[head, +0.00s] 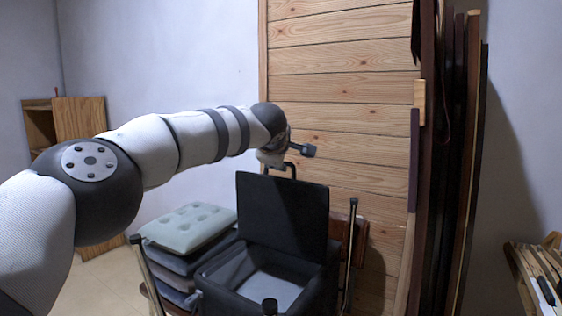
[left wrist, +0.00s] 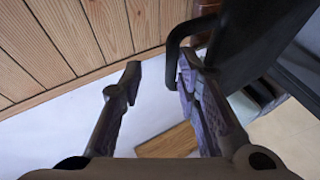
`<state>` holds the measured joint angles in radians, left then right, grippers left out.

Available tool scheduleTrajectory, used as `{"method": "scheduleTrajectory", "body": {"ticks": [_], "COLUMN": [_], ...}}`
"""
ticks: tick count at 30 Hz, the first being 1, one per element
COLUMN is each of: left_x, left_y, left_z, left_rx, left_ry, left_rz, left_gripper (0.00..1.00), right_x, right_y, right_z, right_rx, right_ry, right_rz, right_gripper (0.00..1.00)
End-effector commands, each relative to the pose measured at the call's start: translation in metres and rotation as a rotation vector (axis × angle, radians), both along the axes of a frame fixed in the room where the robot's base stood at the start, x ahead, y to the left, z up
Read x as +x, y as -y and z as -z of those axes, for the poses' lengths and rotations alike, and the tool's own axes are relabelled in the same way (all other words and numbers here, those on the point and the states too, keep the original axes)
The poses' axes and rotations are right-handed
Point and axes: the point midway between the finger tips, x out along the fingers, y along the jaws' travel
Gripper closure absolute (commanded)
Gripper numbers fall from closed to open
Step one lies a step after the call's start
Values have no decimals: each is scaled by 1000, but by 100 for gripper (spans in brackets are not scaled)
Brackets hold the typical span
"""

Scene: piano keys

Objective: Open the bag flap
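The black bag (head: 222,287) stands low in the middle of the head view, with its top open and a pale interior showing. Its flap (head: 282,215) stands raised at the back, roughly upright. A dark curved handle (head: 292,168) rises at the flap's top edge; in the left wrist view the handle (left wrist: 172,48) passes close by the right finger. My left gripper (head: 298,150) is just above the flap; in the left wrist view the gripper (left wrist: 160,70) has its fingers apart with nothing between them. Whether the right finger touches the handle I cannot tell. My right gripper is out of view.
A stack of cushions (head: 188,228) sits left of the bag. Metal posts (head: 352,255) stand around it. A wood-plank panel (head: 340,100) is close behind, with dark boards (head: 462,150) to its right. Piano keys (head: 545,290) show at the lower right.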

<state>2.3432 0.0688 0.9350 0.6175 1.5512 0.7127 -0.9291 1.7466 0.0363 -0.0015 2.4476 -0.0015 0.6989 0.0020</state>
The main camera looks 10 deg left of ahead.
Motion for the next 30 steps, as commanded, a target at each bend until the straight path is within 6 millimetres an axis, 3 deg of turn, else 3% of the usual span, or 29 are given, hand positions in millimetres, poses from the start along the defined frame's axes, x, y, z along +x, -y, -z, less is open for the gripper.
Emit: {"method": "scheduleTrajectory", "body": {"ticks": [6, 11, 22, 30], "left_x": [0, -11, -86, -108], "left_y": [2, 3, 8, 10], "left_z": [6, -1, -40, -50], "left_rx": [1, 4, 1, 0], "left_ry": [-9, -9, -4, -5], "left_rz": [3, 7, 3, 0], "left_gripper": [70, 70, 70, 70], "right_x": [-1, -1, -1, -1], "right_y": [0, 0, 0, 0], "right_z": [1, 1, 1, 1], "right_rx": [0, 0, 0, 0], "right_ry": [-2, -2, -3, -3], "right_rz": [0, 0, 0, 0], "right_gripper": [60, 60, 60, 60]}}
